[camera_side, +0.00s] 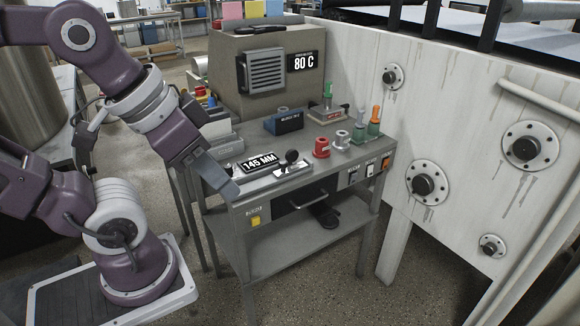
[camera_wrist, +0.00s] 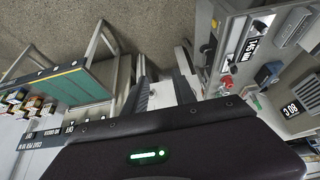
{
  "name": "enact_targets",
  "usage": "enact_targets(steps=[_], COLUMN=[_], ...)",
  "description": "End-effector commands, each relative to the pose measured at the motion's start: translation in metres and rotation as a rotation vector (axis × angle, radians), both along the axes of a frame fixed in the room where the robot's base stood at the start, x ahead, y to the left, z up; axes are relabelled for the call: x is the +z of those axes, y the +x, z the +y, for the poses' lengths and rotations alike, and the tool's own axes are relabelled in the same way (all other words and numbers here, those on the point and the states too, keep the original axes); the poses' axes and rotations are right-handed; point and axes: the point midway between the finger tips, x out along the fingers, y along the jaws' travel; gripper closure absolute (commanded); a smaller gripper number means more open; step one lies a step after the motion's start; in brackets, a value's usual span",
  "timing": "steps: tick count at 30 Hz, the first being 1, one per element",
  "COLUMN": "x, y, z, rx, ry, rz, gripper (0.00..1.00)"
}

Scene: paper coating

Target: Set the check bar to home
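A low metal fixture (camera_side: 268,182) lies on the front left of the grey bench. It carries a black display reading 145 MM (camera_side: 260,162) and a black ball knob (camera_side: 291,156). No part is labelled as the check bar; the knobbed slide on this fixture looks the likeliest. The display also shows in the wrist view (camera_wrist: 256,38), sideways. My gripper (camera_side: 228,188) hangs by the bench's front left corner, left of the fixture and apart from the knob. In the wrist view its two fingers (camera_wrist: 163,92) are spread with nothing between them.
A grey box with an 80 C display (camera_side: 303,62) stands behind. A pale machine wall (camera_side: 460,120) closes the right side. A drawer handle (camera_side: 308,199) projects in front.

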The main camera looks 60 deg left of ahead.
Motion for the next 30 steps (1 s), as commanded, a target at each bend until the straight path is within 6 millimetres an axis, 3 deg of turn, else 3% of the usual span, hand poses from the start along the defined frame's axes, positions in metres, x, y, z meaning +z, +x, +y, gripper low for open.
enact_targets(steps=[1, 4, 7, 10, 15, 18, 21, 24, 30], x=[0.003, 0.016, 0.026, 0.023, -0.014, -0.049, -0.082, -0.106, -0.121], y=[0.008, 0.043, 0.101, 0.161, 0.249, 0.283, 0.302, 0.311, 0.314], z=[0.002, 0.012, 0.037, 0.074, 0.161, 0.215, 0.259, 0.288, 0.304], rx=[0.012, 0.056, 0.123, 0.192, 0.312, 0.374, 0.421, 0.453, 0.468], ry=[0.001, 0.002, 0.005, 0.001, -0.009, -0.018, -0.026, -0.032, -0.034], rz=[0.005, 0.022, 0.045, 0.067, 0.101, 0.118, 0.129, 0.134, 0.138], gripper=[0.8, 1.0, 1.0, 1.0, 1.0, 1.0, 1.0, 1.0, 1.0])
